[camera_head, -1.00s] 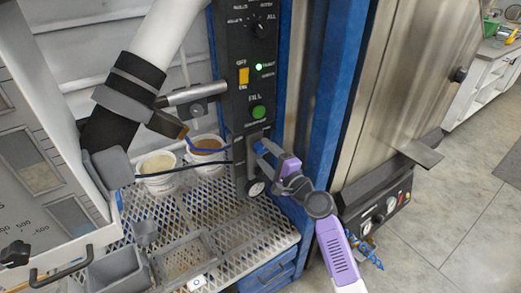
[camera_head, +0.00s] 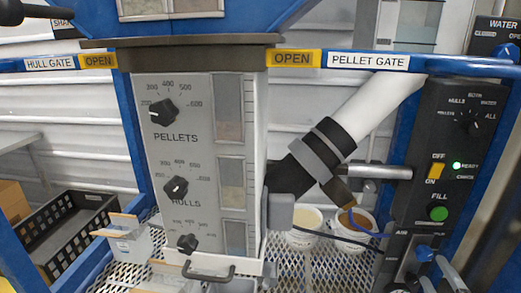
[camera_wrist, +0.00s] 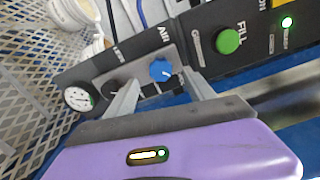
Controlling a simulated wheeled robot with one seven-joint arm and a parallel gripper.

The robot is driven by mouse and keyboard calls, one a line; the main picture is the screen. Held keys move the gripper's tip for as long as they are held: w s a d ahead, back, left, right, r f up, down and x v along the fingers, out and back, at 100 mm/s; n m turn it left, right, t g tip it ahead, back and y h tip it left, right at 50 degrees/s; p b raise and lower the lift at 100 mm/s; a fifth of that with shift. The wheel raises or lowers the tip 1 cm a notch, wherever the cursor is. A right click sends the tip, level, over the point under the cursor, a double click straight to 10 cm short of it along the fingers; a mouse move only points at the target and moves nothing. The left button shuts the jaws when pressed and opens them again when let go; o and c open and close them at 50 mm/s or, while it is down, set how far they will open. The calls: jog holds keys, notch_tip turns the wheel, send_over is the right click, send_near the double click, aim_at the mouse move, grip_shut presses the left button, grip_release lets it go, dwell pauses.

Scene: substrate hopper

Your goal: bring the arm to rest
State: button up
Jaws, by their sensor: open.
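My gripper (camera_wrist: 162,82) is open in the wrist view, its two grey fingers apart on either side of a blue AIR knob (camera_wrist: 161,70). Nothing shows held between them. I cannot tell whether the fingers touch the knob or panel. In the head view only the ends of my gripper (camera_head: 438,280) show at the lower right edge, just below the blue knob (camera_head: 423,253). The rest of my arm is out of that view. A green FILL button (camera_wrist: 228,41) is above and right of the fingers in the wrist view.
The control panel (camera_head: 410,215) has a lit green light (camera_head: 457,166). A pressure gauge (camera_wrist: 78,98) is left of my fingers. A dial cabinet (camera_head: 200,135), mesh shelf (camera_head: 325,272) and two buckets (camera_head: 303,228) stand left of the panel.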

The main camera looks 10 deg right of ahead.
jog(key=s+a+r+n+g+y+p, duration=0.1)
jog(key=s+a+r+n+y, duration=0.1)
jog(key=s+a+n, duration=1)
jog(key=s+a+r+n+g+y+p, duration=0.1)
jog(key=s+a+n+y, duration=0.3)
jog(key=s+a+n, duration=0.8)
jog(key=s+a, duration=0.6)
jog(key=a, duration=0.1)
jog(key=shift+a+r+p, duration=0.3)
jog(key=shift+a+r, duration=0.1)
